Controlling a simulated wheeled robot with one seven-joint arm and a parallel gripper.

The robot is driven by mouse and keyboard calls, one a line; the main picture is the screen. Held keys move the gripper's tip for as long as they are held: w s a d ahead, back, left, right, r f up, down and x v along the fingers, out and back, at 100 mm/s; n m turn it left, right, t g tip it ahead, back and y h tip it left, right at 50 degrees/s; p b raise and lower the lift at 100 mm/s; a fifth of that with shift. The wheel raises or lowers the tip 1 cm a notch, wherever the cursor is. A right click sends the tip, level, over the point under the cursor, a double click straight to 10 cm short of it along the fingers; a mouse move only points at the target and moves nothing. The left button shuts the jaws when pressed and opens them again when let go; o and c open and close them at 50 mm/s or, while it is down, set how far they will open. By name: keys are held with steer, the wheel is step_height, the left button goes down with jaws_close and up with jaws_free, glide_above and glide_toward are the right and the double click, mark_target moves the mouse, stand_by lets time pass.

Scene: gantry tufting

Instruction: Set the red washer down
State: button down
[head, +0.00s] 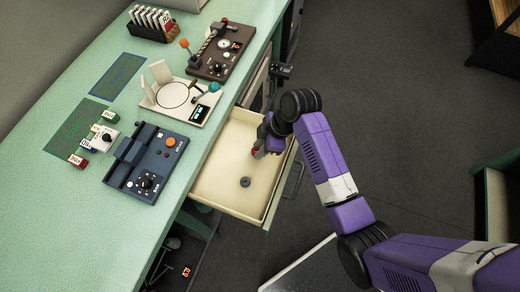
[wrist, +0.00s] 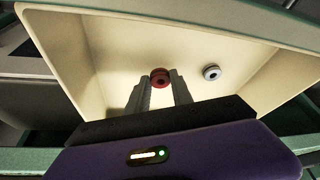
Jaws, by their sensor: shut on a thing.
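The red washer (wrist: 160,78) is between the fingertips of my gripper (wrist: 160,86) in the wrist view, and the gripper is shut on it. In the head view my gripper (head: 258,150) hangs over the right part of the open drawer (head: 208,182), with a bit of red at its tip. I cannot tell whether the washer touches the drawer floor. A grey washer (head: 245,182) lies on the drawer floor and also shows in the wrist view (wrist: 211,72), to the right of the red one and apart from it.
The green bench (head: 60,205) runs along the left of the drawer. A blue device (head: 145,160), a white device (head: 180,100) and a brown device (head: 220,50) stand near its edge. The drawer floor is mostly clear. Dark open floor (head: 390,90) lies to the right.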

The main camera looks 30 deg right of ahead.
steer(key=shift+f, duration=1.1)
steer(key=shift+f, duration=0.1)
steer(key=c, duration=1.1)
jaws_free()
steer(key=v, duration=1.2)
steer(key=shift+w, duration=0.1)
